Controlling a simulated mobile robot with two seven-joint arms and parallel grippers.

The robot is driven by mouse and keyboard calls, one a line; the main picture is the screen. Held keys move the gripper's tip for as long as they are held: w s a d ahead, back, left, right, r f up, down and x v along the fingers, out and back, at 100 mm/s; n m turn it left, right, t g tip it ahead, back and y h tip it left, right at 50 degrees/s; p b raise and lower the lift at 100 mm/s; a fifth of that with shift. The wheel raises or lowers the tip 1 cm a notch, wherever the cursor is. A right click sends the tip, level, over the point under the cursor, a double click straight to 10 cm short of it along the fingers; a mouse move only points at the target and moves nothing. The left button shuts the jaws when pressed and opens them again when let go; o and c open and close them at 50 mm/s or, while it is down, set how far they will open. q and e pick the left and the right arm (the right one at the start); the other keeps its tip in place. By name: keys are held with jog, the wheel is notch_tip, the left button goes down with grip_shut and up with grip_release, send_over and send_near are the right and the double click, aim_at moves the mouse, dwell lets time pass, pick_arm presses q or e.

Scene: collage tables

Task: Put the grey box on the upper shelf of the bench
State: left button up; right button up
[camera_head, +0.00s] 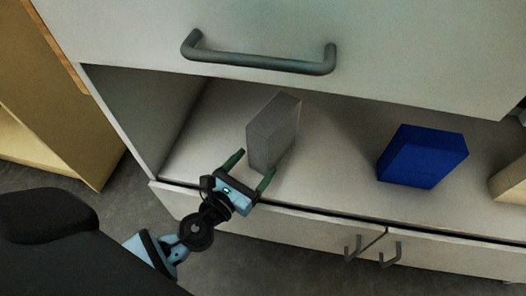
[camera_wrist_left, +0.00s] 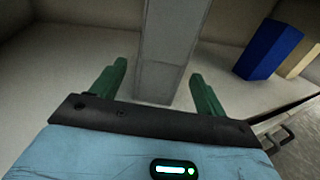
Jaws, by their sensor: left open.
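The grey box (camera_head: 272,132) stands upright on a pale shelf (camera_head: 330,170) inside the open compartment of the bench, left of its middle. In the left wrist view the grey box (camera_wrist_left: 168,50) rises straight ahead, its lower end between the fingers. My left gripper (camera_head: 252,165) is open, with its green fingers on either side of the box's near lower part. In the left wrist view the left gripper (camera_wrist_left: 158,85) shows a gap between each finger and the box. My right gripper is not in view.
A blue box (camera_head: 422,156) stands on the same shelf to the right; a tan object (camera_head: 510,182) is at the right edge. A drawer front with a dark handle (camera_head: 260,60) overhangs the compartment. Cupboard doors with handles (camera_head: 372,250) lie below. A wooden cabinet (camera_head: 60,100) is at left.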

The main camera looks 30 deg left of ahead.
pick_arm(q)
jog(key=s, duration=0.4)
jog(key=shift+a, duration=0.25)
jog(key=shift+s, duration=0.55)
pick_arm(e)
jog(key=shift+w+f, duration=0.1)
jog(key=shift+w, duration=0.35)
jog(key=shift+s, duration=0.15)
